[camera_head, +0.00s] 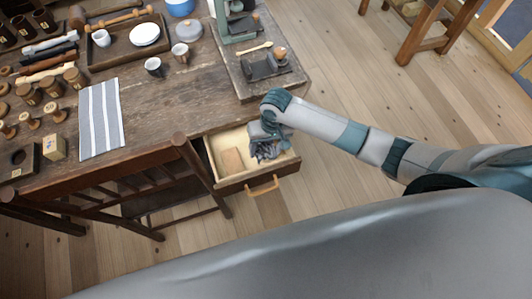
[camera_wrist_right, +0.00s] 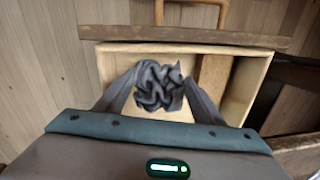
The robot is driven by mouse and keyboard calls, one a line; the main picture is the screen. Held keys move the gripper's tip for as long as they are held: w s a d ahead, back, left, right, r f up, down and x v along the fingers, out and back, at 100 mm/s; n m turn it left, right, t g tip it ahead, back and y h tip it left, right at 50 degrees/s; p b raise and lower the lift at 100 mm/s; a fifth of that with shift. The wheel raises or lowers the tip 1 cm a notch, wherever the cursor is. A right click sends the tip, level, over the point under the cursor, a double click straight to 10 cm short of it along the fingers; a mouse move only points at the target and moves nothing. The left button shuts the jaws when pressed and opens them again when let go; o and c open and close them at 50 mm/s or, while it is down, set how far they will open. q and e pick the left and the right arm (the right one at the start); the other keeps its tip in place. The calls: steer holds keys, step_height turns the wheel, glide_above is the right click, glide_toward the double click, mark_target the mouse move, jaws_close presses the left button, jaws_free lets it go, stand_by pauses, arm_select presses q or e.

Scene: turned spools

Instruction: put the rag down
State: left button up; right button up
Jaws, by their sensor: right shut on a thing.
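The rag (camera_head: 268,152) is a crumpled dark grey cloth at the open drawer (camera_head: 233,184) below the table's edge. My right gripper (camera_head: 267,135) points down there from above and is shut on the rag. In the right wrist view the rag (camera_wrist_right: 158,86) is bunched between the two fingers of my right gripper (camera_wrist_right: 160,90), over the pale drawer floor (camera_wrist_right: 120,64). I cannot tell whether the rag touches the drawer floor. My left gripper is not in view.
A flat wooden block (camera_head: 231,160) lies in the drawer beside the rag. The drawer has a wooden handle (camera_head: 262,187). On the table are a striped cloth (camera_head: 101,120), a tray (camera_head: 103,59), cups, spools and a green machine (camera_head: 234,22). The table's middle is clear.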

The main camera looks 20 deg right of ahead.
mark_target(266, 155)
steer(key=shift+f, duration=2.05)
steer(key=o, duration=1.1)
steer(key=shift+f, duration=0.1)
steer(key=r, duration=0.4)
steer(key=d+r, duration=0.1)
steer(key=r, duration=0.7)
steer(key=shift+d+r, duration=0.1)
steer(key=shift+d, duration=0.1)
